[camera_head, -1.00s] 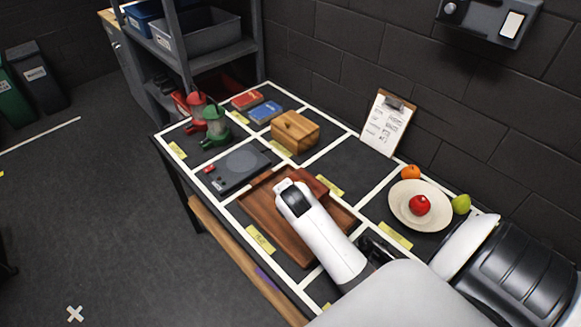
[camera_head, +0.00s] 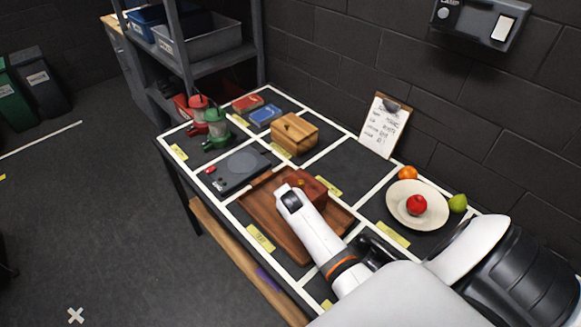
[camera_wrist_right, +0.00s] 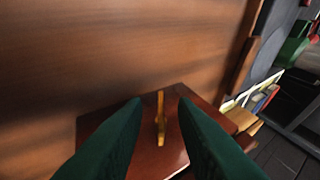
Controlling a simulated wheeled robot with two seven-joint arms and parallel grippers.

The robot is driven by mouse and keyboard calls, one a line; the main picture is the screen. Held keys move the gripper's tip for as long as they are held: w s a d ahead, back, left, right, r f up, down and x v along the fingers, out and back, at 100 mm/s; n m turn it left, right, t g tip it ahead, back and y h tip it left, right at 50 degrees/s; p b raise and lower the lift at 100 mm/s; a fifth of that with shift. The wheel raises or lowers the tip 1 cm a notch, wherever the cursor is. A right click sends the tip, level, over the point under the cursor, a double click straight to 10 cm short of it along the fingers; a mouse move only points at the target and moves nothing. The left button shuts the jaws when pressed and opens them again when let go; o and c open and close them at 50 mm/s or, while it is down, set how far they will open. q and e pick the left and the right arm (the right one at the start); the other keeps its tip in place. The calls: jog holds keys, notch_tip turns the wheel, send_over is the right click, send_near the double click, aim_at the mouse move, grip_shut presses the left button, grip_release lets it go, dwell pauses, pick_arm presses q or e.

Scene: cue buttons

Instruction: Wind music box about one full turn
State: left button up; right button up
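The music box (camera_head: 311,188) is a small reddish-brown box on the brown wooden tray (camera_head: 262,222), partly hidden by my right arm in the head view. In the right wrist view, the music box (camera_wrist_right: 150,158) has an upright yellow key (camera_wrist_right: 160,122) on it. My right gripper (camera_wrist_right: 160,101) has its two dark green fingers apart, one on each side of the key, with visible gaps. The fingers look open and hold nothing. In the head view the fingers are hidden behind the white wrist. My left gripper is not in view.
A flat grey device (camera_head: 240,170) lies beyond the tray, and a light wooden box (camera_head: 294,134) stands behind it. Red and green lanterns (camera_head: 216,128) stand at the far left. A fruit plate (camera_head: 399,207) and clipboard (camera_head: 384,125) are to the right.

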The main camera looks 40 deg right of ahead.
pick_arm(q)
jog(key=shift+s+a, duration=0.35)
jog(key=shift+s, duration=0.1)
pick_arm(e)
grip_shut()
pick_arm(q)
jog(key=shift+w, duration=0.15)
pick_arm(e)
jog(key=shift+s+t, duration=0.1)
jog(key=shift+t, duration=0.2)
jog(key=shift+s+f+t, duration=0.1)
jog(key=shift+f+t, duration=0.1)
jog(key=shift+t, duration=0.3)
jog(key=shift+s+f+m+t+b, duration=0.1)
jog(key=shift+f+m+t+b, duration=0.25)
jog(key=shift+t+b, duration=0.75)
jog(key=t+b, duration=0.2)
jog(key=b, duration=0.1)
jog(key=shift+m, duration=0.35)
pick_arm(q)
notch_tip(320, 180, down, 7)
jog(key=b, duration=0.1)
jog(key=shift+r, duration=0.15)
pick_arm(e)
jog(key=shift+r+t, duration=0.15)
jog(key=shift+t, duration=0.25)
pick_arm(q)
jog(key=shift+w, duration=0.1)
pick_arm(e)
grip_release()
